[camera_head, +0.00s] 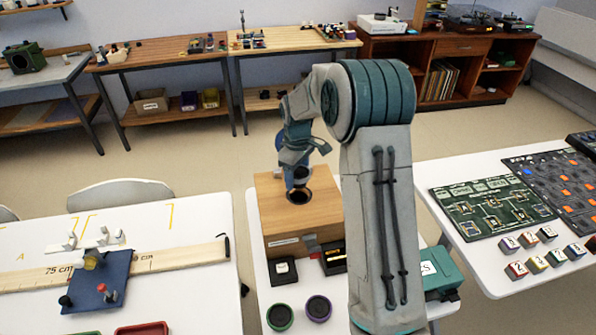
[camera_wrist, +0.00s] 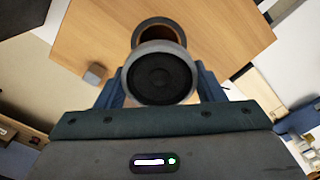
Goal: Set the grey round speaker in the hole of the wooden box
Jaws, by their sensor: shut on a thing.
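The wooden box (camera_head: 325,216) stands on the white table in front of me, with a round dark hole (camera_head: 299,197) in its top. The wrist view shows the box top (camera_wrist: 225,35) and the hole (camera_wrist: 158,32) as well. My gripper (camera_head: 299,172) is over the box near the hole. In the wrist view its blue fingers are shut on the grey round speaker (camera_wrist: 160,78), with the dark cone facing the camera. The speaker is apart from the hole and partly covers it in that view. In the head view the speaker is hard to make out.
A green-rimmed round piece (camera_head: 280,317) and a purple-rimmed one (camera_head: 318,308) lie at the table's near end. A small black box (camera_head: 283,271) and a dark open case (camera_head: 333,260) sit before the wooden box. A teal case (camera_head: 440,268) is at right.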

